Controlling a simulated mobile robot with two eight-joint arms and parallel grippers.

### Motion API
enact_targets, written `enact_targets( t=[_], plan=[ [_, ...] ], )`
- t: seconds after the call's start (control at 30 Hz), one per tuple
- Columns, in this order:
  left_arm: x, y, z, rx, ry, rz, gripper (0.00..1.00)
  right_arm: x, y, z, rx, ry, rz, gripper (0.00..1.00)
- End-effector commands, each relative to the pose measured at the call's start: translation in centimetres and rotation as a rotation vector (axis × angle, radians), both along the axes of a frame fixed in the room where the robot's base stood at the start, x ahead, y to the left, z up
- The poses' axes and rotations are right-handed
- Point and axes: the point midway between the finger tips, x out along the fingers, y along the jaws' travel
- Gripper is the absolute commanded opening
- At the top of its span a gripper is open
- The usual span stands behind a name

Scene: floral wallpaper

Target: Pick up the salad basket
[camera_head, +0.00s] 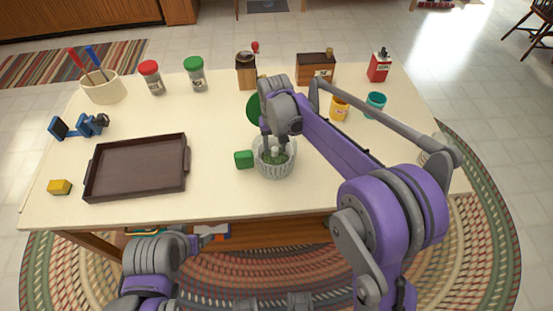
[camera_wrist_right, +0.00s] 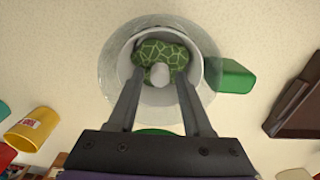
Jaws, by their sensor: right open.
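The salad basket (camera_head: 275,173) is a round, pale ribbed container with green patterned contents and a small white knob. It stands upright on the cream table, right of the dark tray. In the right wrist view its pale rim (camera_wrist_right: 108,62) encircles the green contents (camera_wrist_right: 160,52). My right gripper (camera_head: 274,143) points down over the basket, its arm hiding part of the far side. In the wrist view its open fingers (camera_wrist_right: 158,80) reach over the near rim, either side of the knob; contact is unclear. My left gripper (camera_head: 208,239) is low, by the table's front edge; its jaws are unclear.
A green block (camera_head: 244,159) sits close left of the basket. A dark tray (camera_head: 137,167) and yellow block (camera_head: 60,187) lie further left. Jars, a crock (camera_head: 102,88), a yellow cup (camera_head: 340,109) and a teal cup (camera_head: 375,104) stand behind. The table's front right is mostly clear.

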Motion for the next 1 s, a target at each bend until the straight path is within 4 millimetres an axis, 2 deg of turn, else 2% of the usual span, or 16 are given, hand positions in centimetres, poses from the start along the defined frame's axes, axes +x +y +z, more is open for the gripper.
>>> enact_targets(
  t=[0.07,0.3,0.57,1.0],
  plan=[
    [0.0,0.0,0.0,0.000,0.000,0.000,0.77,0.0,0.0,0.1,0.000,0.000,0.000,0.50],
    [0.0,0.0,0.0,0.000,0.000,0.000,0.77,0.0,0.0,0.0,0.000,0.000,0.000,0.12],
    [0.1,0.0,0.6,0.000,-0.002,0.000,0.77,0.0,0.0,0.8,0.000,0.000,0.000,0.11],
    [0.9,0.0,3.5,0.000,-0.017,0.000,0.77,0.0,0.0,5.3,0.000,-0.001,0.000,0.11]
  ],
)
